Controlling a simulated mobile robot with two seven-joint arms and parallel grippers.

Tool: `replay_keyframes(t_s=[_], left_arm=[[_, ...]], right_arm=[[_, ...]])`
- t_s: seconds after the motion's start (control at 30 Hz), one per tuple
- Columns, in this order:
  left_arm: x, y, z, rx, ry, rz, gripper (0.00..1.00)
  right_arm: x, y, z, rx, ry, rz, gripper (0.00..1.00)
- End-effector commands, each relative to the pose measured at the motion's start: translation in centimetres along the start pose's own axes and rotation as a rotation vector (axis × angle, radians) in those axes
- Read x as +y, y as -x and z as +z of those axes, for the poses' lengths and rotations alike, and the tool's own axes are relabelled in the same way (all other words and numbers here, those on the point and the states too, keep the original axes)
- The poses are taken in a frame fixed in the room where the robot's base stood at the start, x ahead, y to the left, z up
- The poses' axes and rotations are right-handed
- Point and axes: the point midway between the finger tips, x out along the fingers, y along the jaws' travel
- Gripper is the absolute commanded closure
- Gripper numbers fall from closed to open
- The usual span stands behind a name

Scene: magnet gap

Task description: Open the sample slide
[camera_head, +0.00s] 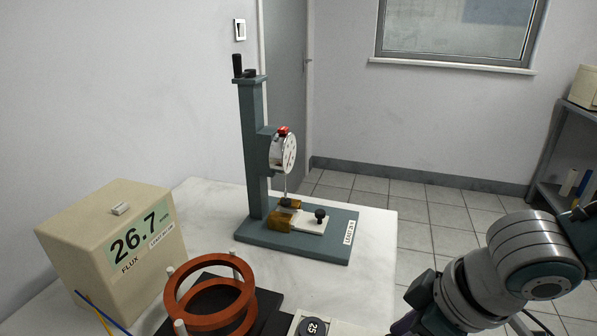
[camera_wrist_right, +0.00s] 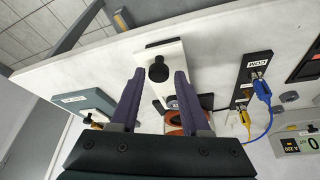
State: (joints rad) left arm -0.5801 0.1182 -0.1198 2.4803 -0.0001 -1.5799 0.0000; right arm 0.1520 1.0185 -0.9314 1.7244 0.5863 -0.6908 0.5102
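A white slide plate with a black knob (camera_wrist_right: 158,70) shows in the right wrist view, beside orange-red coils (camera_wrist_right: 174,121). The knob appears between the fingertips of my right gripper (camera_wrist_right: 159,76), which is open. I cannot tell how far the knob is from the fingers, and I see no contact. In the head view, only part of my right gripper (camera_head: 403,323) shows at the bottom edge. Another white plate with a black knob (camera_head: 320,214) lies on the dial-gauge stand (camera_head: 290,243), by brass-coloured blocks. My left gripper is not in view.
The flux meter box (camera_head: 115,255) reads 26.7 at the left. The coils (camera_head: 210,303) stand on a black base near the front. A black terminal block (camera_wrist_right: 253,78) with blue and yellow leads is right in the wrist view. The tabletop (camera_head: 378,240) right of the stand is clear.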

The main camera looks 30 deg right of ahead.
Motion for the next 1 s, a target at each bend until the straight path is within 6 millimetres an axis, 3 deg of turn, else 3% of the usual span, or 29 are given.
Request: replay_keyframes(t_s=[0.1, 0.43, 0.8, 1.0], left_arm=[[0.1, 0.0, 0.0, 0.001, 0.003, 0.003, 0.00], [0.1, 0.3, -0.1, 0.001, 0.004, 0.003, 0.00], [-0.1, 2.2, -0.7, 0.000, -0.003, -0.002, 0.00], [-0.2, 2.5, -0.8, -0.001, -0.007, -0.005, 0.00]], right_arm=[[0.0, 0.0, 0.0, 0.000, 0.000, 0.000, 0.39], [0.1, 0.6, 0.0, -0.001, 0.001, 0.001, 0.39], [0.1, 7.6, 0.0, -0.002, 0.004, 0.002, 0.39], [0.0, 9.7, 0.0, -0.001, 0.001, 0.001, 0.39]])
